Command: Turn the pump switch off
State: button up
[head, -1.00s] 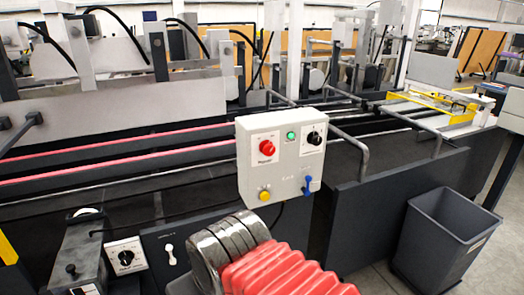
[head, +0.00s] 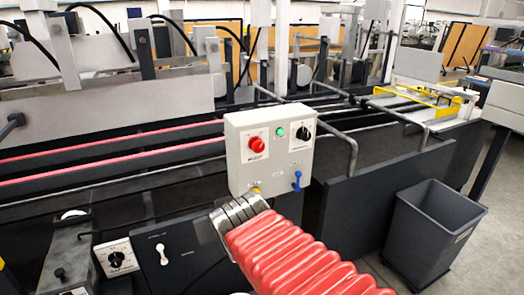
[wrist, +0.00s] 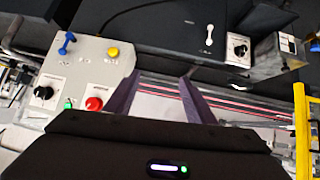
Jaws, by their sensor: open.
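The labels are too small to read, so I cannot tell which control is the pump switch. A white toggle (head: 162,254) sits on a dark front panel below the control box; it also shows at the top of the wrist view (wrist: 210,34). A black rotary knob (head: 116,259) is on a white plate beside it. The grey control box (head: 236,182) carries a red button (head: 257,145), a black rotary knob (head: 303,132), a blue lever (head: 297,181) and a yellow button (wrist: 112,52). My gripper (wrist: 158,80) is open and empty, pointing between box and toggle; my arm hides its fingers in the head view.
The folder gluer's red belts (head: 110,154) and rails run behind the box. Bent grey handrails (head: 345,145) and a dark side panel (head: 385,190) stand right of it. A grey bin (head: 435,235) is on the floor at right. A yellow post (wrist: 301,130) stands right in the wrist view.

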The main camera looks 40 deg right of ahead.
aim_at(259, 147)
jog(key=w+d+r+m+t+h, duration=0.1)
jog(key=w+d+r+t, duration=0.1)
jog(key=d, duration=0.5)
jog(key=w+d+r+m+t+h, duration=0.1)
jog(key=w+d+r+t+h, duration=0.15)
jog(key=d, duration=0.45)
jog(key=s+d+n+t+y, duration=0.2)
jog(key=s+d+t, duration=0.1)
jog(key=d, duration=0.3)
jog(key=shift+s+f+t, duration=0.2)
jog(key=shift+s+t, duration=0.15)
jog(key=shift+s, duration=0.55)
jog(key=shift+w, duration=0.1)
jog(key=x, duration=1.3)
jog(key=shift+w+f, duration=0.1)
jog(key=shift+w, duration=0.3)
jog(key=shift+c, duration=0.5)
